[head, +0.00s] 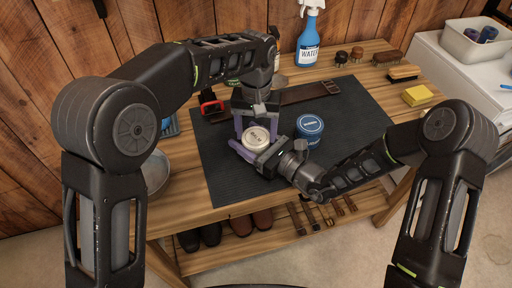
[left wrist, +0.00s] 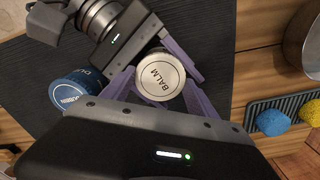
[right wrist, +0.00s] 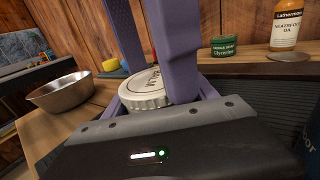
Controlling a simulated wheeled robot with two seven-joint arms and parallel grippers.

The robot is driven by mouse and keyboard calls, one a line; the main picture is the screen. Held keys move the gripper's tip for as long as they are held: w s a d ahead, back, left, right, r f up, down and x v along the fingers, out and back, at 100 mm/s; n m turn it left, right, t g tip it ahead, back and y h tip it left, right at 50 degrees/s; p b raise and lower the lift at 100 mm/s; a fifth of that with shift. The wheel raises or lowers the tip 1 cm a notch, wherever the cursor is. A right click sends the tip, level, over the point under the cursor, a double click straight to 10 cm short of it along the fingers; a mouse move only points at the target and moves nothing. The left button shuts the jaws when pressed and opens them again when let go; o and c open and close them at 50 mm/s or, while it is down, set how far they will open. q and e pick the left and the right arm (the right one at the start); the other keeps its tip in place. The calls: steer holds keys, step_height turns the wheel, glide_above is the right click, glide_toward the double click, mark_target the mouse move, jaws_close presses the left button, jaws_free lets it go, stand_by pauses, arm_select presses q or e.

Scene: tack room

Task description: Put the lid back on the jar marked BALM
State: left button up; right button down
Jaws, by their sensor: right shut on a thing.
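The cream lid marked BALM (head: 257,137) lies face up between my grippers. Its lettering shows in the left wrist view (left wrist: 160,82) and its ridged rim in the right wrist view (right wrist: 146,90). The jar under it is mostly hidden by fingers, so I cannot tell how closely the lid sits. My right gripper (head: 246,150) is shut on the jar from the side, low over the mat. My left gripper (head: 248,128) points down from above. Its purple fingers stand apart on either side of the lid (left wrist: 165,92), seemingly without clamping it.
A blue tin (head: 310,126) stands on the dark mat (head: 225,180) just right of my right gripper. A strap (head: 308,92) lies behind. A metal bowl (head: 155,170) is at the left. Spray bottle (head: 308,45), brushes and a yellow sponge (head: 417,95) line the back and right.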

arm_select(q)
steer(key=o, duration=0.4)
steer(key=shift+o, duration=0.2)
steer(key=shift+d, duration=0.1)
steer(key=shift+s+d, duration=0.1)
step_height(320, 180, up, 4)
steer(key=shift+f, duration=0.25)
steer(key=shift+r, duration=0.55)
steer(key=shift+c, duration=0.2)
